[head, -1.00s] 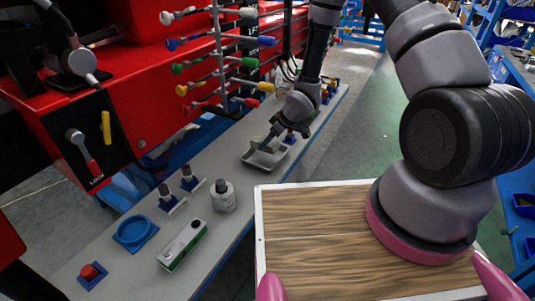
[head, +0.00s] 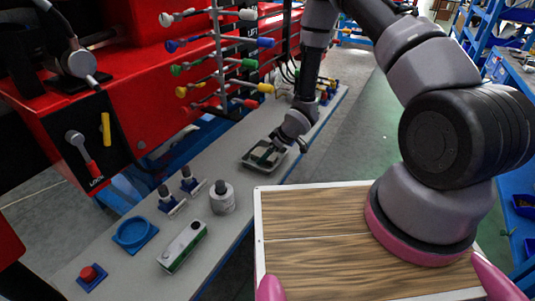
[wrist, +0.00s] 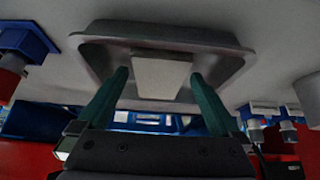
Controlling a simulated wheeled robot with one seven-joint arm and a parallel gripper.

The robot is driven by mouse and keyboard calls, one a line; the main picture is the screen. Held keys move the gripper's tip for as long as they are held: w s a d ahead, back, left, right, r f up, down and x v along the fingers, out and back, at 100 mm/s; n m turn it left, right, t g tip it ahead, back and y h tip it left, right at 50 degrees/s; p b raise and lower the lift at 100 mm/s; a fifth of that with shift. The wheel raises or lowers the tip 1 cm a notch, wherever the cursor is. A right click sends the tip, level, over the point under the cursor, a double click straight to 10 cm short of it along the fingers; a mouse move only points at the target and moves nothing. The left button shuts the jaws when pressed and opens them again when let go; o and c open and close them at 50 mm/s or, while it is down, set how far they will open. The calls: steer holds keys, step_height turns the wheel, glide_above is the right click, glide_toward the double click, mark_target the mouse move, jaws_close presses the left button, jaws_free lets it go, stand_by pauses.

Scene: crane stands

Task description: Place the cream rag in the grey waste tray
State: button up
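The grey waste tray (head: 248,165) stands on the light bench top, and its rim also shows in the wrist view (wrist: 215,38). The cream rag (wrist: 160,75) is a pale, flat block lying inside the tray in the wrist view. In the head view my gripper mostly hides it. My gripper (head: 265,151) is over the tray, with its fingers reaching down into it. In the wrist view its two green fingers (wrist: 160,77) are spread wide, one on each side of the rag, with gaps between them and the rag.
A round grey-white container (head: 222,199), a white-and-green box (head: 182,247), a blue ring holder (head: 135,233) and a red button (head: 91,274) stand nearer on the bench. A rack of coloured levers (head: 222,65) rises behind the bench, left of my arm.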

steer(key=shift+r, duration=0.3)
steer(key=d+r+m+t+h, duration=0.1)
steer(key=d+r+m+h, duration=0.1)
steer(key=d+r, duration=0.65)
steer(key=s+d+r+m+t+h, duration=0.1)
steer(key=d+r+m, duration=0.15)
steer(key=r, duration=1.15)
steer(key=d+r+m+t+h, duration=0.1)
steer(key=d+r+m+h, duration=0.1)
steer(key=d+r, duration=0.7)
steer(key=s+d+r+m, duration=0.1)
steer(key=s+r+m, duration=0.1)
steer(key=s+r, duration=0.45)
steer(key=s+r+m, duration=0.3)
steer(key=r, duration=0.6)
steer(key=s+a+r+m+y, duration=0.1)
steer(key=s+r+m, duration=0.3)
steer(key=s, duration=0.9)
step_height(320, 180, up, 3)
steer(key=shift+a+r+y, duration=0.1)
steer(key=shift+a+y, duration=0.2)
steer(key=shift+y, duration=0.1)
